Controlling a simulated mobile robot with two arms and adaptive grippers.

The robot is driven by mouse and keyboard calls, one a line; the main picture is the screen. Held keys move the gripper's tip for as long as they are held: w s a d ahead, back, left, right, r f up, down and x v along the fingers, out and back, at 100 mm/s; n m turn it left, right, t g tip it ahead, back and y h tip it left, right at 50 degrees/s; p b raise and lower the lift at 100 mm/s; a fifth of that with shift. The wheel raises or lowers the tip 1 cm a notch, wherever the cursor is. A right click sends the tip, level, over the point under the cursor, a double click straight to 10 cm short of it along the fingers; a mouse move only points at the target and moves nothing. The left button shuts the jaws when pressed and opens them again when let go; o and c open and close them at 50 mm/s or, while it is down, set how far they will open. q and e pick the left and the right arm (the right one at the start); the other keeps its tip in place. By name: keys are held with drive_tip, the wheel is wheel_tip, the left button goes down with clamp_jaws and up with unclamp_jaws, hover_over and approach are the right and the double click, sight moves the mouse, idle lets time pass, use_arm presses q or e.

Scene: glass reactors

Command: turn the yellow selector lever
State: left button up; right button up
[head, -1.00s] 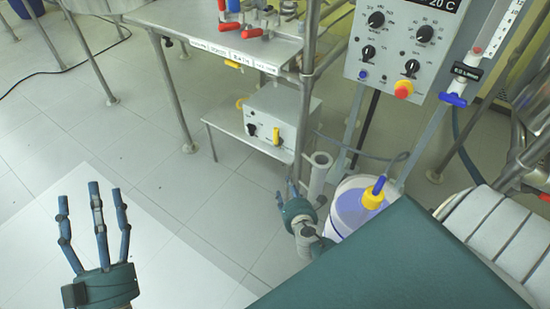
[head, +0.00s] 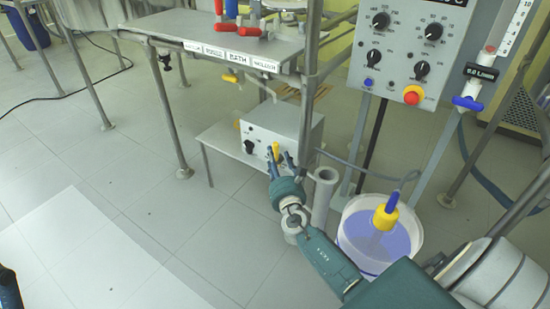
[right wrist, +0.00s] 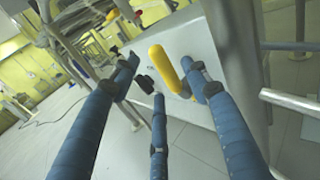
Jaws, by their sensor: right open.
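The yellow selector lever (head: 275,152) stands out from the front of a pale grey control box (head: 262,128) on a low shelf. In the right wrist view the lever (right wrist: 165,67) is upright, slightly tilted, between my spread fingers. My right gripper (head: 278,164) is open in front of the box, its fingertips around the lever. The right finger looks very close to the lever; I cannot tell whether they touch. A black knob (right wrist: 144,84) sits left of the lever. Only a dark blue bit of my left gripper (head: 8,290) shows at the lower left corner.
A metal table (head: 215,40) with red- and blue-handled valves stands above the box. A grey post (head: 305,115) and an upright tube (head: 323,195) stand close right of my right gripper. A white bucket (head: 409,258) of bluish liquid is further right.

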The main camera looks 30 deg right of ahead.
sight(277, 153)
drive_tip(key=shift+b+x, duration=0.3)
drive_tip(key=shift+x, duration=1.1)
clamp_jaws()
